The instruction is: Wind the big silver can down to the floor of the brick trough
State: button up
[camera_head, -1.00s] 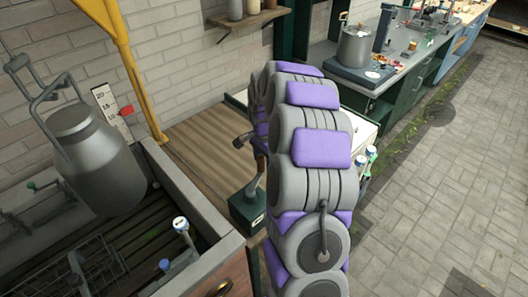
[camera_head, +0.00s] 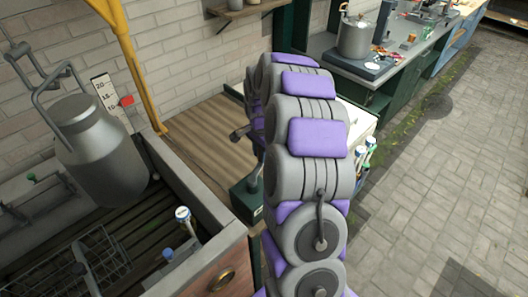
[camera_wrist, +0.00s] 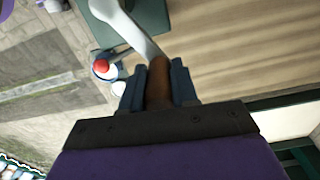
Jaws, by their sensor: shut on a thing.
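The big silver can (camera_head: 100,155) hangs upright from a grey hanger at the left of the head view, over the brick trough (camera_head: 195,190). Its lower end is near the trough's rim height, above the dark slatted floor (camera_head: 140,225). In the wrist view, my gripper (camera_wrist: 157,75) is shut on a brown handle (camera_wrist: 158,88) at the end of a pale metal crank arm (camera_wrist: 137,32). In the head view my own arm hides most of the gripper and crank. A dark green box (camera_head: 246,200) stands by the trough under the crank.
A scale with a red pointer (camera_head: 127,101) stands behind the can, beside a yellow post (camera_head: 133,65). A wire rack (camera_head: 75,270) lies in the trough. The paving at right is clear.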

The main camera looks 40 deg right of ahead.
jog(key=shift+a, duration=0.2)
grip_shut()
jog(key=shift+s, duration=0.1)
jog(key=shift+d, duration=0.1)
